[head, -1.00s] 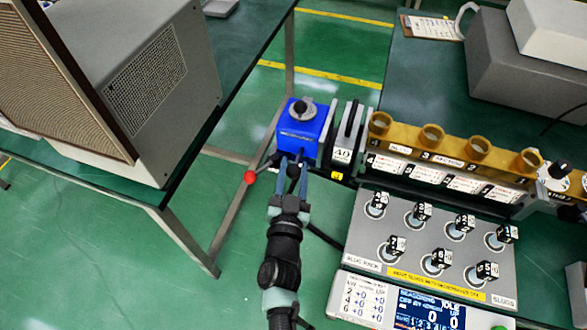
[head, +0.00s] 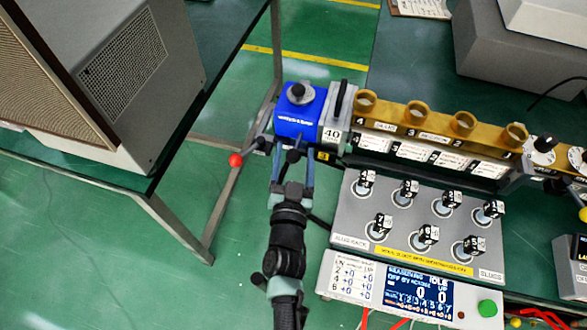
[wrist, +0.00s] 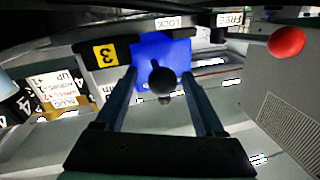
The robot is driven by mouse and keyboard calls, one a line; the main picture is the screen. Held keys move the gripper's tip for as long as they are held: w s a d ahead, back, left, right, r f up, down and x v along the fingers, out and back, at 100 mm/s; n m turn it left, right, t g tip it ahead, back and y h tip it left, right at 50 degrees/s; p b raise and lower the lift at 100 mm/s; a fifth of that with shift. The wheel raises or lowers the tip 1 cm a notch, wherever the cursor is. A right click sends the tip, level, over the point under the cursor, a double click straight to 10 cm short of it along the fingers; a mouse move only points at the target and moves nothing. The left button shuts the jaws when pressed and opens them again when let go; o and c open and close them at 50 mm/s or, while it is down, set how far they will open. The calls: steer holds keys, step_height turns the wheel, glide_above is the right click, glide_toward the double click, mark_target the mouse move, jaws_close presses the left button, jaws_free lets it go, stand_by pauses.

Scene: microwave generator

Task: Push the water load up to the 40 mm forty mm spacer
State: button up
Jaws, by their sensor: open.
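The water load is a blue box (head: 298,112) with a round black-and-grey knob on top, at the left end of the brass waveguide row in the head view. The spacer marked 40 (head: 332,134) stands upright just right of it. I see no clear gap between them, but cannot tell if the faces fully touch. My gripper (head: 292,162) is open at the near side of the blue box. In the wrist view, the fingers (wrist: 160,80) lie on either side of a black knob (wrist: 161,80) in front of the blue box (wrist: 150,52).
A red ball on a lever (head: 235,160) sticks out left of the blue box. The slug rack (head: 350,215) with several black-topped slugs and the meter box (head: 340,278) stand to the right. A bench with a large grey cabinet (head: 165,85) is at the left.

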steer(key=s+a, duration=0.1)
steer(key=s, duration=1.1)
steer(key=shift+s+a, duration=0.25)
steer(key=shift+s, duration=0.05)
